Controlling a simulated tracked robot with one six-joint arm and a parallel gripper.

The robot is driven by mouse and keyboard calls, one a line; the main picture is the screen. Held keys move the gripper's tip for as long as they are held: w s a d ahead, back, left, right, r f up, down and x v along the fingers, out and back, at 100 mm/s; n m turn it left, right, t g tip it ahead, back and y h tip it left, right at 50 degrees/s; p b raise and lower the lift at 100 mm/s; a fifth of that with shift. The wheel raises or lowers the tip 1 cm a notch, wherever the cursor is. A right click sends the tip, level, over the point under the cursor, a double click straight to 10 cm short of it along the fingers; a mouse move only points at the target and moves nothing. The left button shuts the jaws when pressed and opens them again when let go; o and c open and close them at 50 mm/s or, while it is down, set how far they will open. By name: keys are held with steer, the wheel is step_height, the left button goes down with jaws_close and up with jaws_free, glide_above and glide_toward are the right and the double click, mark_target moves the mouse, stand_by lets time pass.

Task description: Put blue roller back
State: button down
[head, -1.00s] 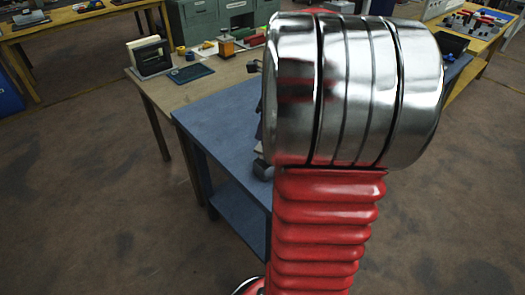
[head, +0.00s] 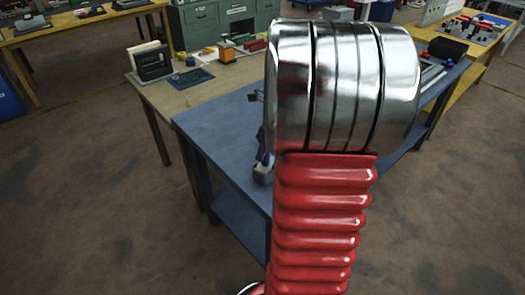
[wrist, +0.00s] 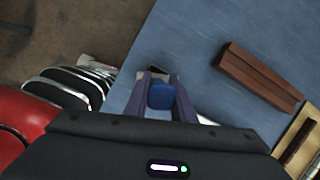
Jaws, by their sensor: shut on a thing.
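The blue roller (wrist: 160,97) shows as a small blue block between my fingers in the wrist view. My gripper (wrist: 159,82) is shut on it, with one dark purple finger on each side. The blue table top (wrist: 185,40) lies beneath. I cannot tell how high the roller is above it. In the head view, part of my gripper (head: 264,165) shows at the left edge of my arm, over the blue table (head: 222,125). My arm hides most of it and I cannot make out the roller there.
In the wrist view, a brown grooved block (wrist: 258,77) lies on the table right of my gripper, and a tan wooden piece (wrist: 298,140) is at the right edge. In the head view, a wooden table (head: 165,92) with several items adjoins behind. The left table part is clear.

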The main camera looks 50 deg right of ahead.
steer(key=c, duration=1.5)
jaws_free()
steer(key=v, duration=1.2)
steer(key=shift+a, duration=0.1)
